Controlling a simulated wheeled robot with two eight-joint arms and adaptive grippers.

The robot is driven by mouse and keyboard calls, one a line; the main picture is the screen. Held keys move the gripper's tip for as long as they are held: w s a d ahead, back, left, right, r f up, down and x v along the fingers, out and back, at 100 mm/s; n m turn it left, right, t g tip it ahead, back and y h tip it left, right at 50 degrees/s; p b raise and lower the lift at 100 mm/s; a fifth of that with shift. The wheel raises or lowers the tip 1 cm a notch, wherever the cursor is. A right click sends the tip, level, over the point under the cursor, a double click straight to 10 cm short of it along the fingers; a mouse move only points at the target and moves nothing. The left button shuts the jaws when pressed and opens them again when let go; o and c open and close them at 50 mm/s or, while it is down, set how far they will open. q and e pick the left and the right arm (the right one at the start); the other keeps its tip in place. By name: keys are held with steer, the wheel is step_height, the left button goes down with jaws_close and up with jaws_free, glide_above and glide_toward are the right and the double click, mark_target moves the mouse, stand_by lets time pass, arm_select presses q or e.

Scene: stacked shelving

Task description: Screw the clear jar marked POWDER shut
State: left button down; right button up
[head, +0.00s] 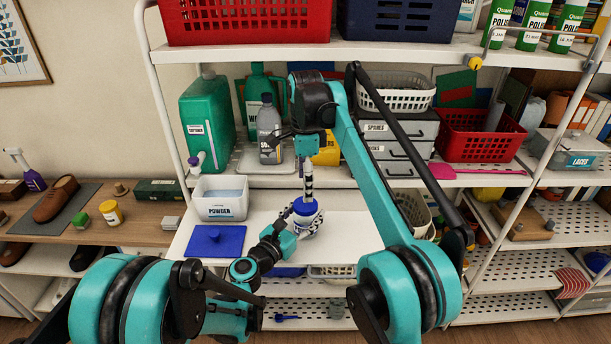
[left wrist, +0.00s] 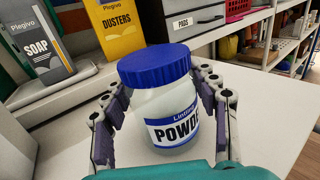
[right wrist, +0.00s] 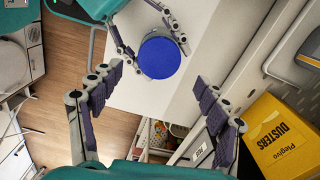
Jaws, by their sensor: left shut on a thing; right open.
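The clear jar (left wrist: 172,112) with white contents and a label reading "POWD…" stands upright on the white shelf board. Its blue lid (left wrist: 155,65) sits on its mouth; I cannot tell how tightly. In the head view the blue lid (head: 305,206) shows between my two grippers. My left gripper (head: 304,226) is shut around the jar's body, with fingers on both sides in the left wrist view. My right gripper (right wrist: 158,78) is open and empty, pointing down above the lid, apart from it. The right wrist view shows the lid's round top (right wrist: 159,58) between its fingertips.
A white bin labelled POWDER (head: 221,209) and a flat blue square lid (head: 215,241) lie left of the jar. A grey soap bottle (head: 269,132) and a yellow dusters box (left wrist: 107,30) stand behind. Grey drawers (head: 400,150) are back right.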

mark_target(306, 204)
steer(key=n, duration=0.7)
steer(key=shift+r+n, duration=0.3)
steer(key=n, duration=0.4)
steer(key=shift+r+n, duration=0.2)
steer(key=shift+n, duration=0.1)
steer(key=n, duration=0.7)
steer(key=shift+r, duration=0.3)
steer(key=n, duration=0.6)
steer(key=shift+r, duration=0.25)
steer(key=shift+f, duration=0.1)
steer(key=shift+f, duration=3.9)
